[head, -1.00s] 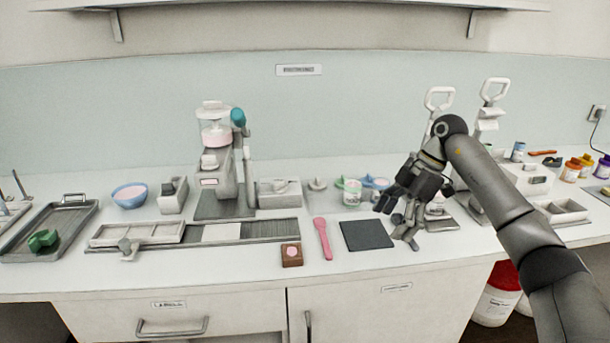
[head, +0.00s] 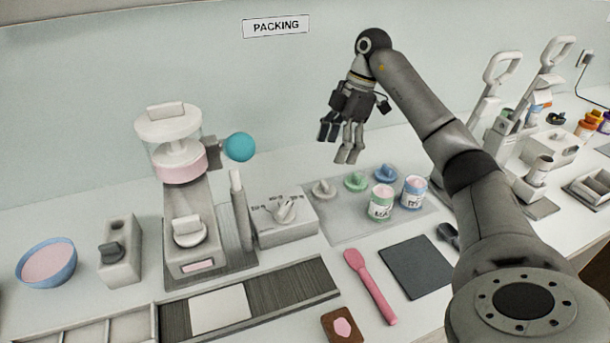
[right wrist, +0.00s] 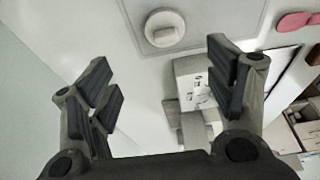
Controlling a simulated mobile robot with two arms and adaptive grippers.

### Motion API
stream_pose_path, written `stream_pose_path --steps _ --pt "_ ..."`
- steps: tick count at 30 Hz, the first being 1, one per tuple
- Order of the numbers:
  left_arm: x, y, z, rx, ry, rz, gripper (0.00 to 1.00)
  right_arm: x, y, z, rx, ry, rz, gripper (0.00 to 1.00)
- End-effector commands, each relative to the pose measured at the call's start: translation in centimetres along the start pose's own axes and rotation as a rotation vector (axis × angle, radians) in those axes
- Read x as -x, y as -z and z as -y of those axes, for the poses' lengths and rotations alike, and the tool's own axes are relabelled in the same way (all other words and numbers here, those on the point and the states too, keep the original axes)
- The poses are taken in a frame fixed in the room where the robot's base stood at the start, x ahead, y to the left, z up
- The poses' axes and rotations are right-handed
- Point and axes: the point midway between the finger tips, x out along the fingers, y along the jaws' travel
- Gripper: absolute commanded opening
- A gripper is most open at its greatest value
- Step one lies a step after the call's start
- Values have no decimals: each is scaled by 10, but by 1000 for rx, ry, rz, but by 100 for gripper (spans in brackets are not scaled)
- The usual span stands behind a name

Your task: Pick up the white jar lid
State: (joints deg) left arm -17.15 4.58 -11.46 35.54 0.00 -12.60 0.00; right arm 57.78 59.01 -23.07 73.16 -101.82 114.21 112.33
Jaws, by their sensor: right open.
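The white jar lid (head: 323,188), a pale disc with a raised knob, lies on a light grey mat (head: 345,234) at its back left. In the right wrist view the white lid (right wrist: 165,29) shows near the top centre, its knob facing the camera. My right gripper (head: 341,147) hangs fingers down above and slightly right of the lid in the head view. In the right wrist view the fingers (right wrist: 166,84) are spread wide with nothing between them. My left gripper is out of view.
A green lid (head: 356,181) and a blue lid (head: 385,174) sit right of the white one. Two labelled jars, green (head: 381,202) and blue (head: 413,193), stand in front. A control box (head: 283,221) is close on the left. A pink spatula (head: 370,286) lies in front.

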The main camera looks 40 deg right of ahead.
Motion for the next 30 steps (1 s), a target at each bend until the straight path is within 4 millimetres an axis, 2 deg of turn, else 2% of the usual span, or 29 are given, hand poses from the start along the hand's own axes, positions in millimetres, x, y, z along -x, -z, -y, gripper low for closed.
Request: stream_pose_path --steps 10,20,30 --pt "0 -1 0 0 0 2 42 -42 0 1 0 4 1 77" --pt "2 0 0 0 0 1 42 -66 0 2 1 2 -1 77" --pt "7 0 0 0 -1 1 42 -105 1 4 0 1 -1 77"
